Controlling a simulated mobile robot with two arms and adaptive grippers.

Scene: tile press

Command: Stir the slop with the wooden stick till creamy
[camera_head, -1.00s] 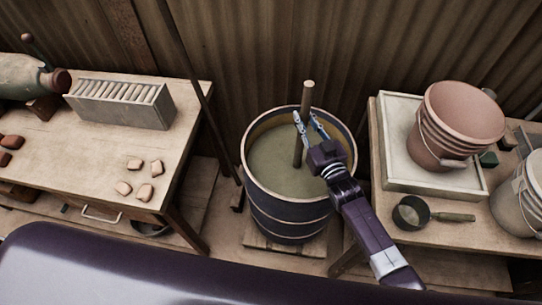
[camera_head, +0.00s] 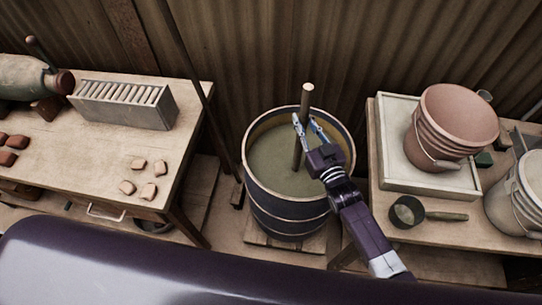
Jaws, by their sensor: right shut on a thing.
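The wooden stick (camera_head: 305,98) stands nearly upright in the slop, leaning slightly, with its lower end hidden under the surface. The slop (camera_head: 275,166) is a smooth-looking greenish-grey liquid in a dark barrel (camera_head: 284,211) with pale hoops. My right gripper (camera_head: 302,127) reaches over the barrel's right rim and is shut on the stick, above the slop. My left gripper is not in view.
The barrel stands on a low wooden pallet (camera_head: 262,240) between two benches. The right bench holds a pale tray (camera_head: 384,150), a pink bucket (camera_head: 455,118) and a dark pan (camera_head: 407,211). The left bench (camera_head: 84,160) holds a slotted box (camera_head: 123,104) and small blocks. A corrugated wall rises behind.

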